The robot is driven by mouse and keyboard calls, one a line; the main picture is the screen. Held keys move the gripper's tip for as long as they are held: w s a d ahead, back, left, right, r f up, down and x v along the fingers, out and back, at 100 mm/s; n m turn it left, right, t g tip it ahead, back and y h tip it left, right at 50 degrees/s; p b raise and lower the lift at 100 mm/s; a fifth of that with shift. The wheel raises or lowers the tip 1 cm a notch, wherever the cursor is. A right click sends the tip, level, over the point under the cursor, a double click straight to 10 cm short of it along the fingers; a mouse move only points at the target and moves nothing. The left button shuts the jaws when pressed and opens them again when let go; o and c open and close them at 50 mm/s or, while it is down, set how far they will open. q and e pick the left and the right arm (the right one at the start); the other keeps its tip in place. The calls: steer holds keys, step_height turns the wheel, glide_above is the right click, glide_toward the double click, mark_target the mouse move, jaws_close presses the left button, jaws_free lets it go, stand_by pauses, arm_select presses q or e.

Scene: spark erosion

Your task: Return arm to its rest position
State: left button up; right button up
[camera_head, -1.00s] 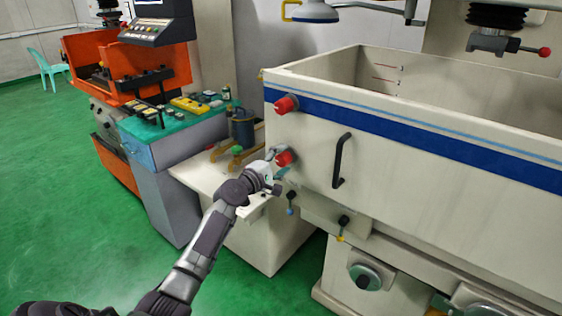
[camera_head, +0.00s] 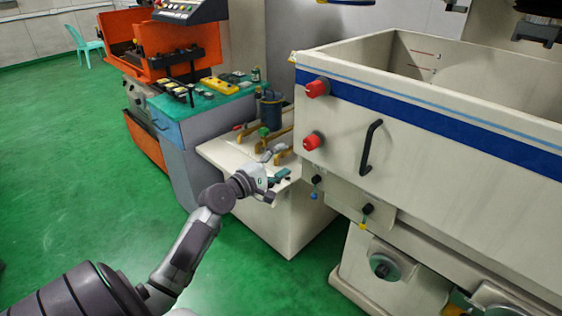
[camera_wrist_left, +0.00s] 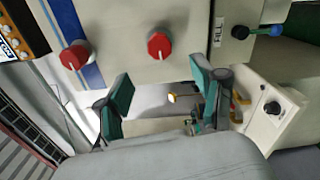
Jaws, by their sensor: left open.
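My left arm comes in from the lower left of the head view. Its left gripper (camera_head: 279,164) is over the low cream ledge beside the machine tank, left of the lower red knob (camera_head: 312,141). In the left wrist view the two green-padded fingers of the left gripper (camera_wrist_left: 160,100) are spread apart with nothing between them. Two red knobs show beyond them there, one at the upper left (camera_wrist_left: 75,55) and one near the middle (camera_wrist_left: 160,45). The fingers are apart from both knobs. My right gripper is not in view.
The cream tank (camera_head: 440,130) with a blue stripe and a black handle (camera_head: 370,147) fills the right. An orange machine (camera_head: 165,45) and a teal-topped cabinet (camera_head: 180,140) stand behind. Green floor (camera_head: 80,180) is clear at the left.

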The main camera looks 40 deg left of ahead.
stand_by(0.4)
arm_select(q)
step_height(320, 180, down, 22)
steer(key=s+d+m+g+y+b, duration=0.1)
steer(key=s+m+g, duration=0.1)
steer(key=m+g, duration=0.15)
steer(key=s+d+f+m+g, duration=0.25)
steer(key=s+f, duration=0.35)
steer(key=f, duration=0.5)
steer(key=s+d+f+m+g, duration=0.25)
steer(key=s+f, duration=0.35)
steer(key=f, duration=0.5)
steer(key=s+d+f+m+g, duration=0.2)
steer(key=s+d+f+m, duration=0.2)
steer(key=s+f, duration=0.3)
steer(key=s+d+f+m+g+b, duration=0.1)
steer(key=s+d+f+m+g, duration=0.2)
steer(key=s, duration=1.3)
steer(key=s+d+f+m+g+b, duration=0.1)
steer(key=s+d+f+m+g, duration=0.2)
steer(key=s+d+f+m, duration=0.3)
steer(key=s+d+f, duration=0.1)
steer(key=s+f, duration=0.4)
steer(key=s, duration=0.1)
steer(key=shift+d, duration=0.2)
steer(key=shift+g, duration=0.25)
